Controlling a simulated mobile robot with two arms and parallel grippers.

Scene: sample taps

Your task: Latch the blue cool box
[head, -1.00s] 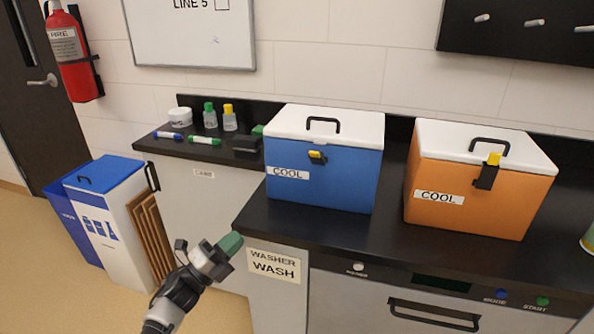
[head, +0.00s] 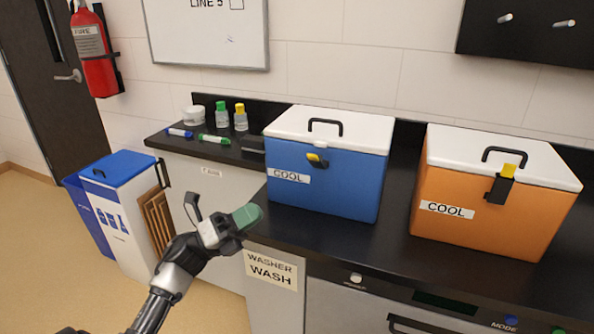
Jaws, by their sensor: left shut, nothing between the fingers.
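The blue cool box (head: 328,182) stands on the dark counter with its white lid (head: 329,128) down. A small latch with a yellow tab (head: 314,158) and a black part sits at the top of its front face. The yellow tab is tilted; whether it is hooked is too small to tell. My left gripper (head: 247,215), with green fingertips, is shut and empty. It is in front of the counter, left of and below the blue box's latch, apart from it. My right gripper is not in view.
An orange cool box (head: 485,220) with its own latch (head: 503,184) stands to the right. The counter front between the boxes is clear. A washer (head: 380,312) is below.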

